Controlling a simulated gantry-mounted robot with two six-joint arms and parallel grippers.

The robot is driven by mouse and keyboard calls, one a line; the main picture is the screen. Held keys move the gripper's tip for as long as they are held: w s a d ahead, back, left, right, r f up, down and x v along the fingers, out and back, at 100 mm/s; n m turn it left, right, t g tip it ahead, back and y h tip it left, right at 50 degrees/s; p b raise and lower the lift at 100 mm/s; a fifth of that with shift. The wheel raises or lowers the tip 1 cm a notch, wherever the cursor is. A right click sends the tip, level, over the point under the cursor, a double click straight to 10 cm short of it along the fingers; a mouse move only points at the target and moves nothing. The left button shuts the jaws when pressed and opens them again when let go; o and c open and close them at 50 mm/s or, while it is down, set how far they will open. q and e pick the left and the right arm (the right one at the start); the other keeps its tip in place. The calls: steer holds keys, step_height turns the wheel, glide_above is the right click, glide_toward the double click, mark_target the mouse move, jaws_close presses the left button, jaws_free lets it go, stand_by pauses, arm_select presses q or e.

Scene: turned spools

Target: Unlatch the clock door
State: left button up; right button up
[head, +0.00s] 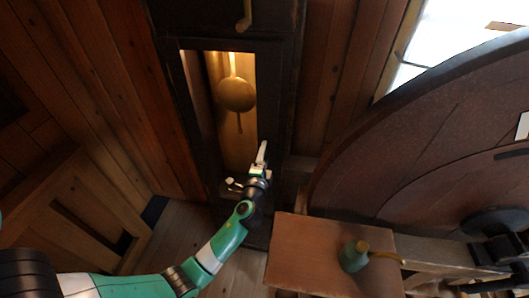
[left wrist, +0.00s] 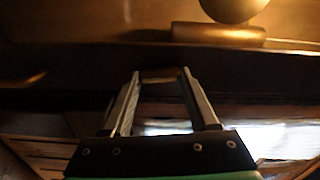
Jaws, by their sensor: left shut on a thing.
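The tall dark clock case (head: 283,100) stands at the top middle of the head view. Its narrow door opening shows a lit inside, with a brass pendulum (head: 237,94) hanging in it. My left gripper (head: 263,150) is at the right edge of the door, below the pendulum bob. In the left wrist view its fingertips (left wrist: 160,78) are shut on a small brass-coloured piece at the dark door frame (left wrist: 90,72), which looks like the latch. The fingers hide most of this piece. The pendulum bob (left wrist: 232,8) also shows there. My right gripper is not in view.
A wooden block or stool top (head: 320,258) with a green oil can (head: 353,257) stands at the front, right of my left arm. A large round wooden wheel (head: 420,150) fills the right side. A wooden panel (head: 85,215) stands at the left. A brass handle (head: 244,16) hangs above the door.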

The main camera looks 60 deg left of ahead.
arm_select(q)
steer(key=shift+m, duration=0.6)
steer(key=o, duration=1.4)
steer(key=p+v, duration=0.1)
steer(key=v, duration=1)
steer(key=shift+s+d, duration=0.2)
steer(key=shift+d, duration=0.05)
